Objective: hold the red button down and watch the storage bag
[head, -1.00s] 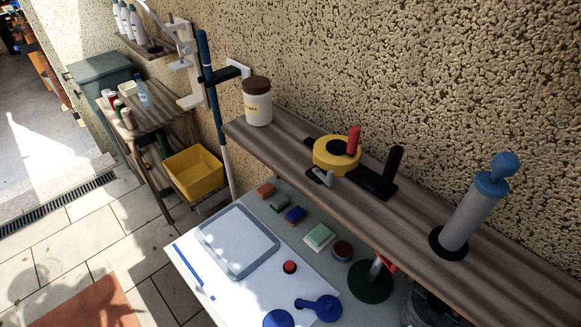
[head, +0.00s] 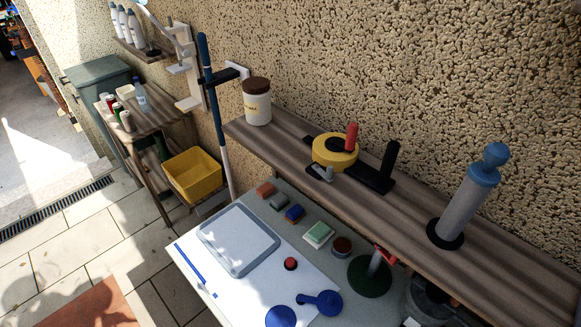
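The red button (head: 290,263) is a small red knob with a dark base, on the white board (head: 265,283) at the lower middle. Nothing touches it. A flat, pale grey-blue rectangle with a raised rim (head: 238,240) lies beside it, up and to the left. It may be the storage bag, but I cannot tell for sure. Its surface looks flat. Neither of my grippers can be made out in the head view.
Blue round parts (head: 320,302) lie at the board's front. Several small blocks or sponges (head: 294,213) line its back. A wooden shelf (head: 400,213) above carries a jar (head: 257,104), a yellow reel (head: 335,153) and a blue-topped pump (head: 470,200). A yellow bin (head: 192,176) stands left.

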